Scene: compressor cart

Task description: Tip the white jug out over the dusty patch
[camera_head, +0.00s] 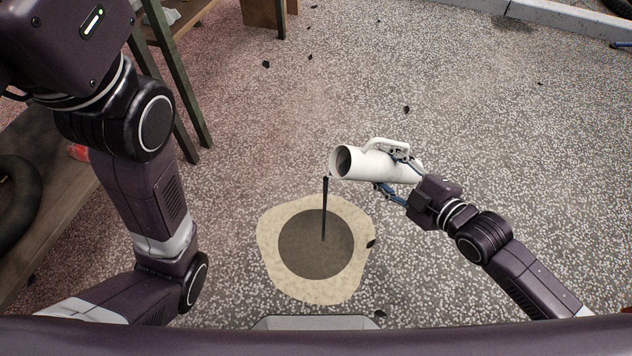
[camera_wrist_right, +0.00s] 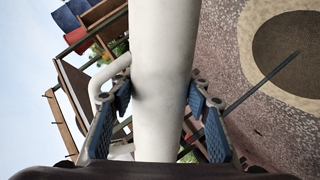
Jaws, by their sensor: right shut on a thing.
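The white jug (camera_head: 365,164) lies tipped on its side in the air, its open mouth facing left and its handle on the upper side. My right gripper (camera_head: 391,172) is shut around its body; the wrist view shows blue finger pads on both sides of the white jug (camera_wrist_right: 165,70). A thin dark stream (camera_head: 324,205) runs from the mouth down onto the dusty patch (camera_head: 310,291). The patch is pale beige with a large dark round area (camera_head: 300,244) in its middle, where the stream lands. My left arm shows at the left, but its gripper is out of view.
A wooden bench or shelf (camera_head: 60,215) with green legs stands along the left, with a black tyre (camera_head: 18,195) on it. A pale kerb (camera_head: 570,14) runs at the top right. The speckled ground around the patch is mostly clear, with scattered dark leaves.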

